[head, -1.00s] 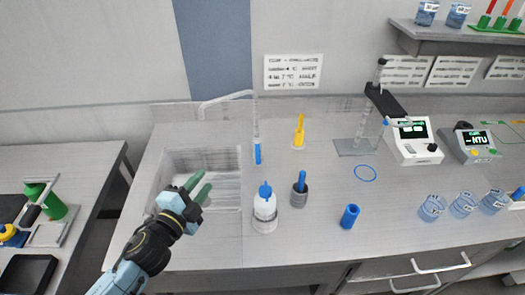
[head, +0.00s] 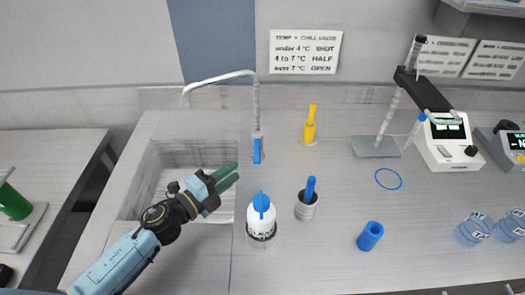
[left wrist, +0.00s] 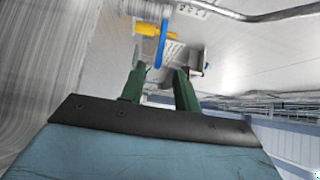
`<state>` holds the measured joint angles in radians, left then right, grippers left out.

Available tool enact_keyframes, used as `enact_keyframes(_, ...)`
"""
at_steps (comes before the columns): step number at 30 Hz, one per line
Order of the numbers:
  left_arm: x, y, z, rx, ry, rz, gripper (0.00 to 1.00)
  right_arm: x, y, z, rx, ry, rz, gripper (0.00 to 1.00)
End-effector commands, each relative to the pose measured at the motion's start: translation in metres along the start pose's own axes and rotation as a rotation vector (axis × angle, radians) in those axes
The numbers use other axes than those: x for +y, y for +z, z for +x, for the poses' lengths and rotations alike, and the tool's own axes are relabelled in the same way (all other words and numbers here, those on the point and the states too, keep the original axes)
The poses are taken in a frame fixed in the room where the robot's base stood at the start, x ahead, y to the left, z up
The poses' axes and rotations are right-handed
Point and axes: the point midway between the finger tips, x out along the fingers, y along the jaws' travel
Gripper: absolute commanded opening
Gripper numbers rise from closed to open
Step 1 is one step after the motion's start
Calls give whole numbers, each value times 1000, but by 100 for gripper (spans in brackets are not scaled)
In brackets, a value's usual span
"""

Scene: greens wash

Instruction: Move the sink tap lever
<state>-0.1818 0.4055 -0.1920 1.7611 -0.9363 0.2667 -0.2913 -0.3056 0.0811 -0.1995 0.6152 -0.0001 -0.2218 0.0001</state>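The sink tap lever (head: 257,152) is a blue upright bar low on the grey tap (head: 257,105), at the right rim of the sink. It also shows in the left wrist view (left wrist: 161,45), ahead of my fingers. My left gripper (head: 237,172) has green fingers and reaches over the sink, pointing right. It is just left of and nearer than the lever, apart from it. In the left wrist view my left gripper (left wrist: 159,77) is open, with an empty gap between the fingers. My right gripper is not in view.
A white bottle with a blue cap (head: 261,215) and a grey holder with a blue-handled item (head: 306,205) stand right of the sink. A yellow item (head: 310,125) is behind them. A blue cylinder (head: 370,237) stands further right. The sink basin (head: 160,170) looks empty.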

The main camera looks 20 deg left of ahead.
Motion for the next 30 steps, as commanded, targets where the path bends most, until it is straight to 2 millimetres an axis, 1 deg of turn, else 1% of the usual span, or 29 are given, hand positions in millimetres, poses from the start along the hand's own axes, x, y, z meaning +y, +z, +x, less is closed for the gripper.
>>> enact_keyframes(1,-3,0,10,0,-4,0,32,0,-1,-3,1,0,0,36)
enact_keyframes(9,-3,0,67,-1,-4,-1,32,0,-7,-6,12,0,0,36)
enact_keyframes(15,-2,0,100,-1,-2,-2,32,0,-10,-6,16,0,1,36)
enact_keyframes(18,-1,0,110,-1,-2,-2,32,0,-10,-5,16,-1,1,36)
enact_keyframes(21,-1,0,116,-1,-1,-2,32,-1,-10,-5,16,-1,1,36)
enact_keyframes(30,-1,0,118,-1,-1,-2,32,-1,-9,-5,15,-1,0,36)
